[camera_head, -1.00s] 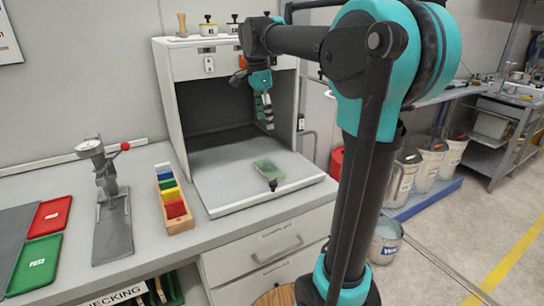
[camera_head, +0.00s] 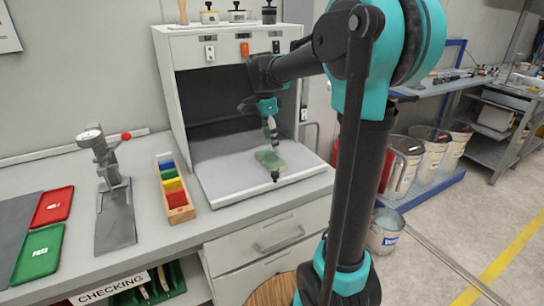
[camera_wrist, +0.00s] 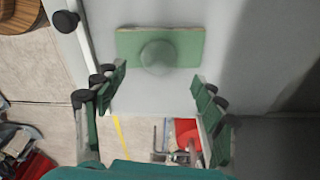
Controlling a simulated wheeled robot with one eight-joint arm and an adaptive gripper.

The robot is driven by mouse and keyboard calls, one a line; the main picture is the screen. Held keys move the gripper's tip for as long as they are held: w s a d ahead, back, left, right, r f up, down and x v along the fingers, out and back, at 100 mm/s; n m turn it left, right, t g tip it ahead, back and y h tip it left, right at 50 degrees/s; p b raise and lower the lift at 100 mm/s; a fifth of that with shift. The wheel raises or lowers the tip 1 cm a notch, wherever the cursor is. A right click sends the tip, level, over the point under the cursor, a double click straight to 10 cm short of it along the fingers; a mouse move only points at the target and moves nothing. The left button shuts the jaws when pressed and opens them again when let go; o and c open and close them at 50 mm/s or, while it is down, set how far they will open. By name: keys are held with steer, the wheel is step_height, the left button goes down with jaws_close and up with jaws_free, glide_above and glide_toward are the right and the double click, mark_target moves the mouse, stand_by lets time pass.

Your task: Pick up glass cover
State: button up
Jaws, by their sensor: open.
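The glass cover (camera_head: 270,158) is a flat, pale green rectangular plate lying on the white floor of the booth. In the wrist view, the glass cover (camera_wrist: 188,44) lies just ahead of my fingertips, with a round knob (camera_wrist: 158,57) at its middle. My gripper (camera_head: 272,136) hangs over the plate in the head view. In the wrist view, my gripper (camera_wrist: 160,78) is open, with its two green-padded fingers wide apart and nothing between them. The exact height gap to the cover is hard to tell.
The booth (camera_head: 170,95) has side walls and a roof holding several small pots. A black knob (camera_head: 275,177) is at the tray's front side. A wooden block box (camera_head: 181,214) and a gauge stand (camera_head: 114,200) stand to the left. Booth floor around the plate is clear.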

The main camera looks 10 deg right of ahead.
mark_target(272, 153)
steer(key=shift+s+d+f, duration=0.1)
steer(key=shift+d+f, duration=0.05)
steer(key=shift+f, duration=2.2)
steer(key=c, duration=1.2)
steer(key=shift+r, duration=0.1)
steer(key=shift+c, duration=0.2)
